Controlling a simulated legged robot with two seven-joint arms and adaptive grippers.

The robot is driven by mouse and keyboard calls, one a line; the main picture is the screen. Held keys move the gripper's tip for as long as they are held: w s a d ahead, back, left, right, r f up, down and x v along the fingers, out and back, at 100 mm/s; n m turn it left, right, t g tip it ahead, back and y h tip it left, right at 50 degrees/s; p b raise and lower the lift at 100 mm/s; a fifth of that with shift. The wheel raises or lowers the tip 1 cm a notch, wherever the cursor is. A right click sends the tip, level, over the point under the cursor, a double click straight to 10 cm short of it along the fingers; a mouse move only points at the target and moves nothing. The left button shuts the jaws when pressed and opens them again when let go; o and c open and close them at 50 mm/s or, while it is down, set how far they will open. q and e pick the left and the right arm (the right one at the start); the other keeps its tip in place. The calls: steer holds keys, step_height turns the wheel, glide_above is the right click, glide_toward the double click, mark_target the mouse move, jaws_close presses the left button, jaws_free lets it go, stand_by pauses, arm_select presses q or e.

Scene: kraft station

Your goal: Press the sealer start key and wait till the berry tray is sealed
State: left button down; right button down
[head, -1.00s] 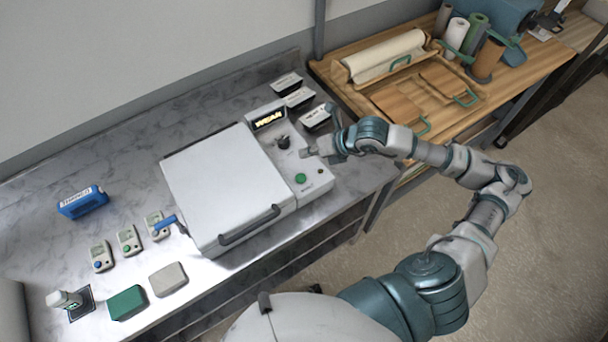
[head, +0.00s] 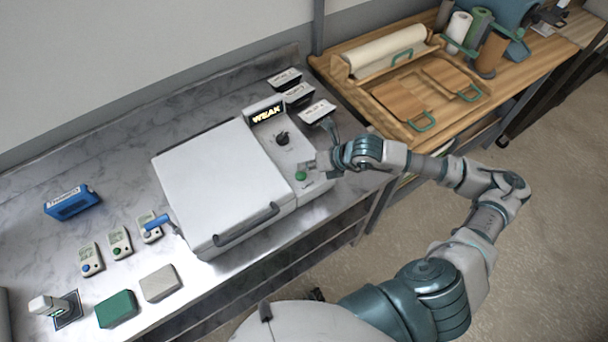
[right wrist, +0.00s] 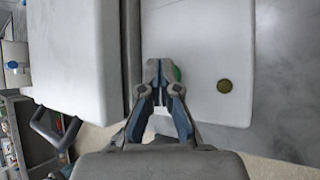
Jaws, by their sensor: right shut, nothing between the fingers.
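The sealer (head: 210,185) is a white machine with its lid down and a dark handle along the front. Its side panel has a lit display (head: 266,114) reading "WEAK", a black dial (head: 282,138) and a green start key (head: 301,176). My right gripper (head: 314,165) is shut and empty, just beside the key. In the right wrist view the shut fingers (right wrist: 160,72) partly cover the green key (right wrist: 177,73); I cannot tell whether they touch it. The berry tray is not visible; the closed lid hides the sealer's inside. My left gripper is out of view.
Several labelled black-sided containers (head: 298,95) stand behind the panel. A blue block (head: 71,203), small devices with coloured buttons (head: 120,242), a green pad (head: 117,309) and a grey pad (head: 160,283) lie left. A wooden bench (head: 350,95) stands right.

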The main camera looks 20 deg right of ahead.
steer(key=shift+a+r, duration=0.2)
steer(key=shift+a, duration=0.7)
steer(key=shift+d+f, duration=0.15)
steer(key=shift+d, duration=0.7)
steer(key=shift+a, duration=0.55)
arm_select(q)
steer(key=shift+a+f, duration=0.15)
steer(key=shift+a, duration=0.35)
arm_select(e)
steer(key=shift+a, duration=0.15)
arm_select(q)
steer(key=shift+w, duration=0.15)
arm_select(e)
steer(key=shift+d+f+b, duration=0.4)
steer(key=shift+d+b, duration=0.15)
steer(key=shift+d, duration=0.2)
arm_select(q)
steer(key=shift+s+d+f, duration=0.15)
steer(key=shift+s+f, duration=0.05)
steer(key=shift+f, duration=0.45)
arm_select(e)
steer(key=shift+a+r, duration=0.1)
steer(key=shift+a, duration=0.25)
